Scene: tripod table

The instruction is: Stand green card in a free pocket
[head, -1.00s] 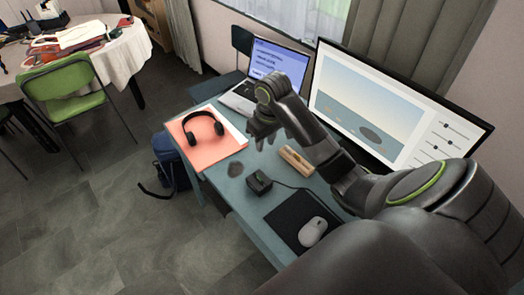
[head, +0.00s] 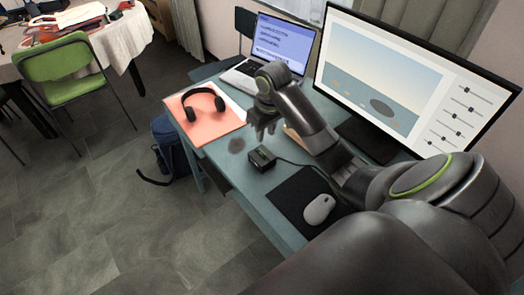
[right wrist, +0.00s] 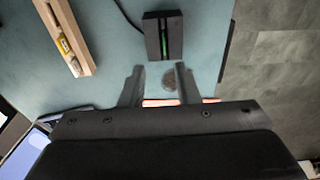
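My right gripper (head: 262,130) hangs over the table, behind the small black box (head: 262,158). In the right wrist view its two fingers (right wrist: 159,88) are apart, with nothing held between them. The black box (right wrist: 163,38) lies beyond the fingertips and shows a bright green strip in its dark slot; I cannot tell whether this is the card. A wooden holder (right wrist: 68,38) to its left has white, yellow and greenish pieces in it. In the head view the holder (head: 294,137) is mostly hidden behind my right arm. My left gripper is not in view.
Headphones (head: 203,103) rest on a pink folder (head: 217,122). A laptop (head: 280,45), monitor (head: 385,80) and mouse (head: 319,209) on a dark mat stand around. A cable runs from the box.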

